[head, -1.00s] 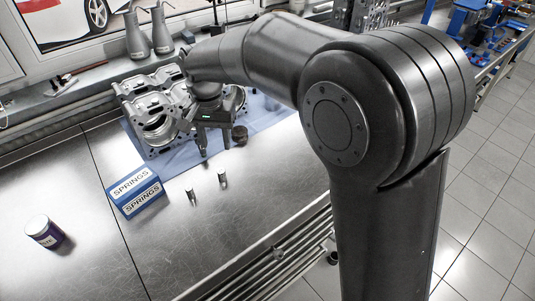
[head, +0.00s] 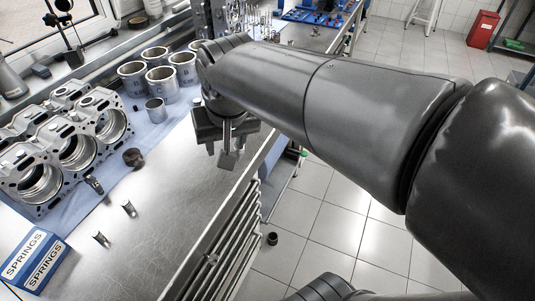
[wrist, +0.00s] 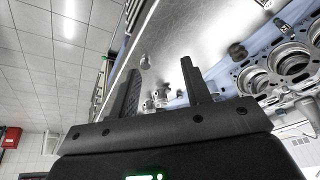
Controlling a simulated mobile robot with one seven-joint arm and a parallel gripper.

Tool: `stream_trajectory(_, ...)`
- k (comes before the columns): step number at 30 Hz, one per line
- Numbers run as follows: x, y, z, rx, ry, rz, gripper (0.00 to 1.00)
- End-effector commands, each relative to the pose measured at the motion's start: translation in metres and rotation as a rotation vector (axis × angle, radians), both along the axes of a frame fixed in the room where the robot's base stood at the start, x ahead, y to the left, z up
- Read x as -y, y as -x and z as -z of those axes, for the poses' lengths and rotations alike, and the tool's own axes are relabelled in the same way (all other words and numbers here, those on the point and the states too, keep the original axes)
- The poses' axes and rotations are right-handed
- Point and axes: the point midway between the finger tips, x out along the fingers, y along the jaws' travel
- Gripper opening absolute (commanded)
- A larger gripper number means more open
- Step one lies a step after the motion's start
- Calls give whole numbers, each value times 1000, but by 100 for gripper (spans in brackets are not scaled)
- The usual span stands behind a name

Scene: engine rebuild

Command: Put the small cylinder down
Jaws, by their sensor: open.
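Two small metal cylinders stand on the bare steel bench: one (head: 101,239) close to the springs box, the other (head: 128,208) a little further back. I cannot tell which one the task means. My gripper (head: 220,155) is open and empty, raised near the bench's front edge, to the right of and apart from both cylinders. In the wrist view my gripper (wrist: 160,88) shows its two dark fingers spread, with nothing held between them. Small metal parts seen between the fingers lie beyond them.
An engine block (head: 75,150) stands on a blue cloth (head: 140,132) at left, with several metal cylinder liners (head: 161,82) behind. A dark round part (head: 134,157) sits beside the block. A blue springs box (head: 35,262) is at front left. Bare bench (head: 175,205) lies right of the cylinders.

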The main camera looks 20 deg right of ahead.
Motion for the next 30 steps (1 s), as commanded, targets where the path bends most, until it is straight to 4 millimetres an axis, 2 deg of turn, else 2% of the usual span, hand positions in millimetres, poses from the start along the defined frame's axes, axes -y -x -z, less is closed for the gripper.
stream_trajectory(1,16,14,0,30,3,10,44)
stream_trajectory(6,53,52,9,106,28,17,44)
stream_trajectory(12,72,77,20,156,53,17,44)
stream_trajectory(30,75,82,22,164,59,15,44)
